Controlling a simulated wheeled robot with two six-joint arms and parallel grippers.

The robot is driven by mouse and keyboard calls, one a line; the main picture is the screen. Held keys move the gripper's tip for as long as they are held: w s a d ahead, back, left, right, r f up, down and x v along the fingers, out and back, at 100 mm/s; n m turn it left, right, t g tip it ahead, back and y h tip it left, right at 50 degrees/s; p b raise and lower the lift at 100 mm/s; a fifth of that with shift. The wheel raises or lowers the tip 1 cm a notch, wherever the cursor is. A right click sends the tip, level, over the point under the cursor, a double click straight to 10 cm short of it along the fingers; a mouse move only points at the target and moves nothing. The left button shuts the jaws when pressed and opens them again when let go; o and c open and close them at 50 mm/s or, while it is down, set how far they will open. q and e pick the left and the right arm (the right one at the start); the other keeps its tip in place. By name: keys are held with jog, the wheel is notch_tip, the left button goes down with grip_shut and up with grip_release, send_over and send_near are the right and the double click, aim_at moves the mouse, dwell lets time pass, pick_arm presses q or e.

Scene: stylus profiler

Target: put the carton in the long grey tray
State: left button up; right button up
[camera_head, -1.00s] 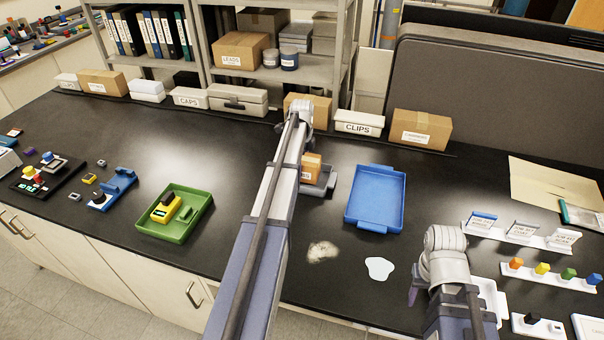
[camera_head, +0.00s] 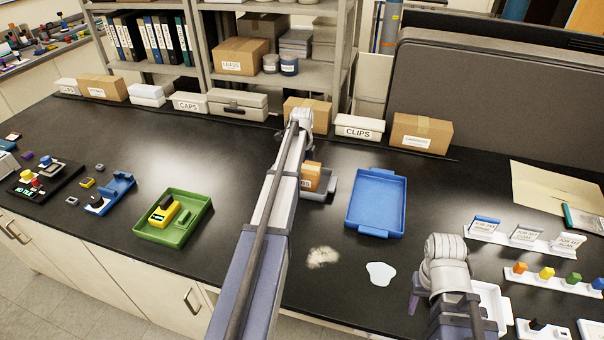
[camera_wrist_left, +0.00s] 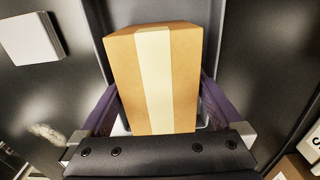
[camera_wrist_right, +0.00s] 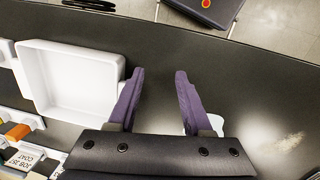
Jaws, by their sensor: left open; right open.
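The carton (camera_head: 311,176) is a small brown box with a pale tape strip. It stands in the long grey tray (camera_head: 322,197), whose grey walls also show around the carton (camera_wrist_left: 153,80) in the left wrist view. My left gripper (camera_wrist_left: 155,95) is open, with one purple finger on each side of the carton. In the head view its fingers are hidden behind my left arm and the carton. My right gripper (camera_wrist_right: 154,85) is open and empty over the dark bench near the front right, beside a white tray.
A blue tray (camera_head: 376,230) lies right of the grey tray. A green tray (camera_head: 150,231) with a yellow device is to the left. A pale blotch (camera_head: 322,257) and a white puddle (camera_head: 381,273) mark the bench. The white tray (camera_wrist_right: 73,82) is beside my right gripper.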

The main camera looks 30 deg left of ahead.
pick_arm(q)
notch_tip(320, 180, up, 12)
jog(key=p, duration=1.2)
jog(key=shift+r, duration=0.2)
jog(key=shift+d+f, duration=0.1)
jog(key=s+d+n, duration=0.3)
jog(key=s+d, duration=0.3)
jog(key=d, duration=0.6)
jog(key=s+d+n, duration=0.2)
jog(key=s+d, duration=0.4)
jog(key=d, duration=0.6)
jog(key=s+d+n+y, duration=0.1)
jog(key=s+d+n, duration=0.5)
jog(key=s+d, duration=0.7)
jog(key=shift+s+n, duration=0.4)
jog(key=shift+s, duration=0.85)
